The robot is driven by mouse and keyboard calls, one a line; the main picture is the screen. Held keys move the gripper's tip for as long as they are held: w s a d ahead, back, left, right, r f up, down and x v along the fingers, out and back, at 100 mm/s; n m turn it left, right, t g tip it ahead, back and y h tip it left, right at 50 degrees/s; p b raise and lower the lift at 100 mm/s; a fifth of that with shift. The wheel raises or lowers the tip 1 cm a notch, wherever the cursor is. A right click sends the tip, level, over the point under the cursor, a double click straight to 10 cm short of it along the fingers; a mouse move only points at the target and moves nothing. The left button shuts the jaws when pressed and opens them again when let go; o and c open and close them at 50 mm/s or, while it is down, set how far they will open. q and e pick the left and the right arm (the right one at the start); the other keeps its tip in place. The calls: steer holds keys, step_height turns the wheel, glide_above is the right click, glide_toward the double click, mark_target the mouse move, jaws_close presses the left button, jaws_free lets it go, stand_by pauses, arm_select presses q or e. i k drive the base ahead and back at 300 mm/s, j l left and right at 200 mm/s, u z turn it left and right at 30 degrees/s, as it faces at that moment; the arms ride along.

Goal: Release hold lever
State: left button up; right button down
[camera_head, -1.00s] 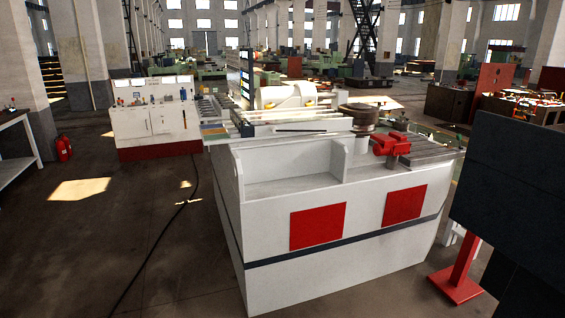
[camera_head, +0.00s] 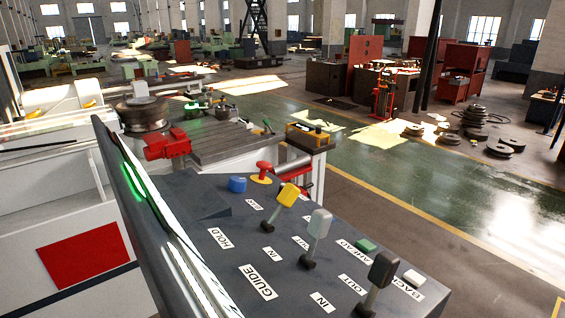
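A dark control panel (camera_head: 205,262) fills the lower middle of the head view. The HOLD label (camera_head: 221,238) is on it, and the yellow-handled lever (camera_head: 288,195) stands closest to that label. The yellow lever leans up and to the right from its base. A light grey-handled lever (camera_head: 319,224) stands nearer, beside the GUIDE label (camera_head: 257,282). A dark-handled lever (camera_head: 382,271) stands nearest. Neither of my grippers is in view.
A blue knob (camera_head: 237,184), a red emergency button (camera_head: 263,170), a green button (camera_head: 366,245) and a white button (camera_head: 414,278) are on the panel. The white bending machine (camera_head: 40,215) is at left. Open green floor (camera_head: 430,165) lies to the right.

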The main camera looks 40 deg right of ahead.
mark_target(290, 193)
steer(key=l, duration=0.75)
steer(key=k+l, duration=0.15)
steer(key=l, duration=1.3)
steer(key=k, duration=0.05)
